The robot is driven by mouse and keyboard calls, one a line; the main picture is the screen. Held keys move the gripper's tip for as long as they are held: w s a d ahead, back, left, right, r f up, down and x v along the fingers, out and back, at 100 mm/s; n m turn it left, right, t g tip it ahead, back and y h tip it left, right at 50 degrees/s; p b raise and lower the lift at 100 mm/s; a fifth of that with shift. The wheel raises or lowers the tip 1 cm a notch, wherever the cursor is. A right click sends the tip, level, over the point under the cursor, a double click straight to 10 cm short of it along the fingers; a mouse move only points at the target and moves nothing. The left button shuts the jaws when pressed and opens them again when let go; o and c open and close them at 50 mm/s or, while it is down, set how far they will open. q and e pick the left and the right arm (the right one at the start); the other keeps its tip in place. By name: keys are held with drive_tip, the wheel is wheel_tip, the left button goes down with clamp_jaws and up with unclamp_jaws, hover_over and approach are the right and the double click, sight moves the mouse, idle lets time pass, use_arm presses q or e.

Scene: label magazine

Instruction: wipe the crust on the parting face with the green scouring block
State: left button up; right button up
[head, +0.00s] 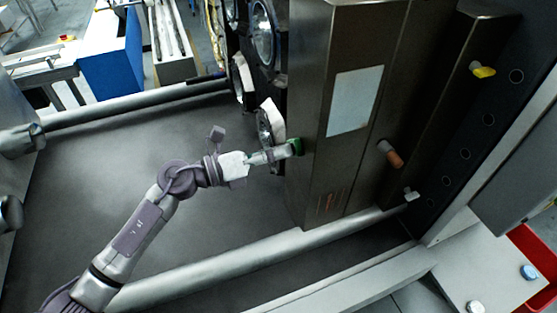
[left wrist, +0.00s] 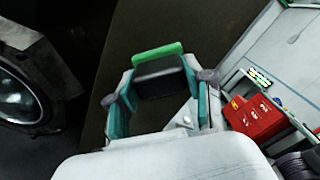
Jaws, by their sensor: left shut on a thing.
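My left gripper (head: 283,152) is shut on the green scouring block (head: 297,147). The block is at the lower left edge of the tall brown metal housing (head: 305,85); I cannot tell whether it touches. In the left wrist view the block's green edge (left wrist: 157,54) and dark pad show between the fingers (left wrist: 158,90), in front of a dark brown face (left wrist: 200,35). I cannot tell whether this is the parting face, and no crust can be made out. My right gripper is not in view.
Dark rollers with white pieces (head: 272,120) stand close left of the housing. A yellow knob (head: 484,71), an orange-brown knob (head: 390,154) and a pale knob (head: 411,195) stick out on the right. A metal rail (head: 240,262) runs below the arm. The dark floor panel at left is clear.

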use_arm(q)
drive_tip(key=shift+w+a, duration=0.2)
drive_tip(key=shift+w, duration=0.55)
drive_tip(key=shift+w+r, duration=0.1)
drive_tip(key=shift+a+b, duration=0.15)
drive_tip(key=shift+b, duration=0.15)
drive_tip(key=shift+a, duration=0.15)
drive_tip(key=shift+b+v, duration=0.5)
drive_tip(key=shift+v, duration=2.15)
